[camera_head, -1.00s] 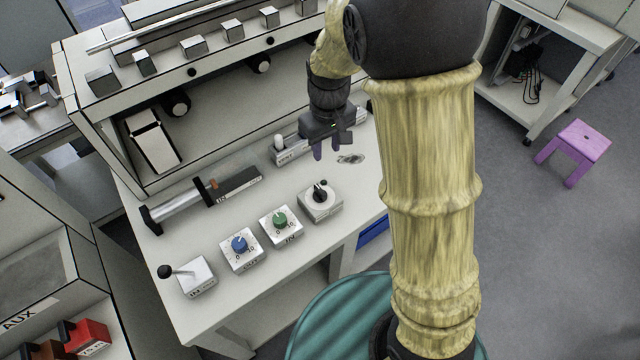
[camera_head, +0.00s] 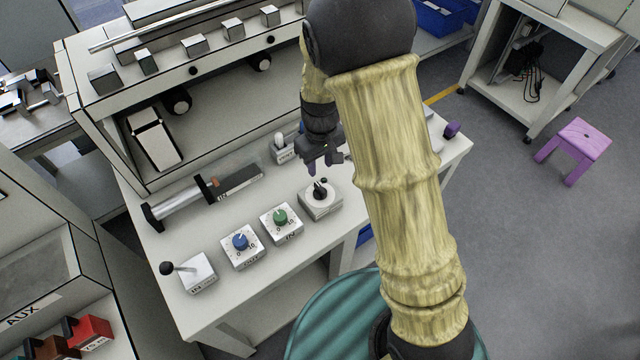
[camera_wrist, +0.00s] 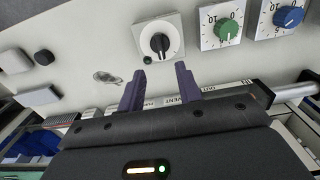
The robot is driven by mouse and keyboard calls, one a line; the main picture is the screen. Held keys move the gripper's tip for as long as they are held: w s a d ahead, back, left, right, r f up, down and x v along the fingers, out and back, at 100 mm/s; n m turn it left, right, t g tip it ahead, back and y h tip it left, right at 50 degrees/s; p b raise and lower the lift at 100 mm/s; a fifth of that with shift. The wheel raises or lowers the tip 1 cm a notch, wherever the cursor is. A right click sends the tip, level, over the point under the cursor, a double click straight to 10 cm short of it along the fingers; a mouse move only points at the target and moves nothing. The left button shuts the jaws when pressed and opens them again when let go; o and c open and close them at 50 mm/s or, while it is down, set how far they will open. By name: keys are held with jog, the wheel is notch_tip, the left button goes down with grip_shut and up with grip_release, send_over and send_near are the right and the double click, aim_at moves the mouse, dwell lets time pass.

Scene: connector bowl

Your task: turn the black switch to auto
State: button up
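The black switch (camera_head: 320,190) is a rotary knob on a white square box, at the right end of a row of controls on the white bench. In the wrist view the black switch (camera_wrist: 161,43) sits on a round white dial, its handle pointing roughly up and down in the picture. My gripper (camera_head: 325,166) hangs just above and behind the switch in the head view. In the wrist view my gripper (camera_wrist: 158,75) has its two purple fingers apart with nothing between them, and the switch lies beyond the tips. Any auto label is too small to read.
A green knob (camera_head: 281,216), a blue knob (camera_head: 240,242) and a lever box (camera_head: 197,274) stand to the left of the switch. A cylinder (camera_head: 180,208) lies behind them. A small upright switch box (camera_head: 281,149) is behind my gripper. A purple stool (camera_head: 573,146) stands on the floor.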

aim_at(320, 188)
notch_tip(320, 188, down, 10)
jog(key=shift+f+p, duration=0.1)
jog(key=shift+p, duration=0.3)
jog(key=shift+c, duration=0.4)
grip_shut()
